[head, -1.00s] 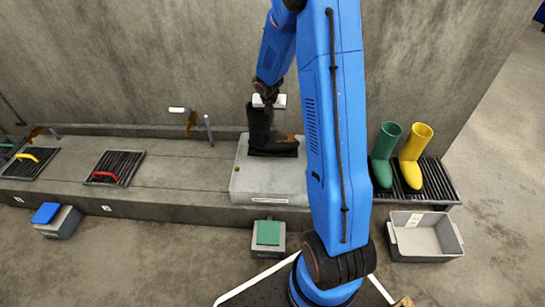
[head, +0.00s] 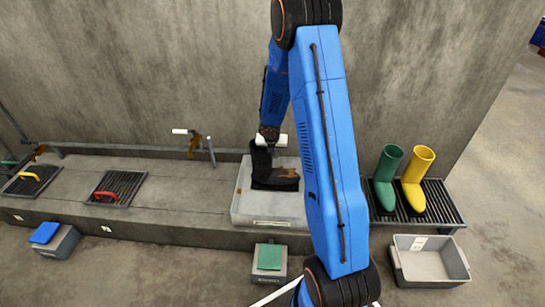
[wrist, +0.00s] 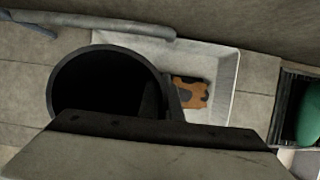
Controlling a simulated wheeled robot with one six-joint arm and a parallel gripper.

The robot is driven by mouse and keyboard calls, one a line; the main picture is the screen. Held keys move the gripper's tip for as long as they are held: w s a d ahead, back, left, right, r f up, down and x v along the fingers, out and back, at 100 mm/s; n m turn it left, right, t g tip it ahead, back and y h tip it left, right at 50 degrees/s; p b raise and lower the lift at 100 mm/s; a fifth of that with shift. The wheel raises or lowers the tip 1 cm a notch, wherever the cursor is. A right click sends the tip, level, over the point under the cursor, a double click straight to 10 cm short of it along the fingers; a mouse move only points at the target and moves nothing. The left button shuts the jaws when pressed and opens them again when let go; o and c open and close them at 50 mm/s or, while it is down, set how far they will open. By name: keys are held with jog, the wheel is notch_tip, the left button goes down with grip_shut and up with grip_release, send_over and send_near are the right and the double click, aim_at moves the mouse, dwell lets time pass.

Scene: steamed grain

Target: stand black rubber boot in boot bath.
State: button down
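The black rubber boot (head: 262,164) is upright over the pale boot bath (head: 250,213), with a brown muddy patch on its foot. My gripper (head: 268,141) is at the top of the boot shaft, shut on its rim. In the wrist view the boot's round dark opening (wrist: 105,85) is just ahead of my gripper. The muddy foot (wrist: 190,92) lies within the outline of the boot bath (wrist: 226,85). I cannot tell whether the sole touches the bath floor. The fingertips are mostly hidden.
Green (head: 386,178) and yellow (head: 416,180) boots stand on a rack to the right. A grey bin (head: 430,262) is below them. Pipes with a tap (head: 194,144) run along the wall at left. Grates with red (head: 106,195) and yellow handles lie on the ledge.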

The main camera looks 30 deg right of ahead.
jog(key=shift+f, duration=0.7)
jog(key=c, duration=2)
grip_release()
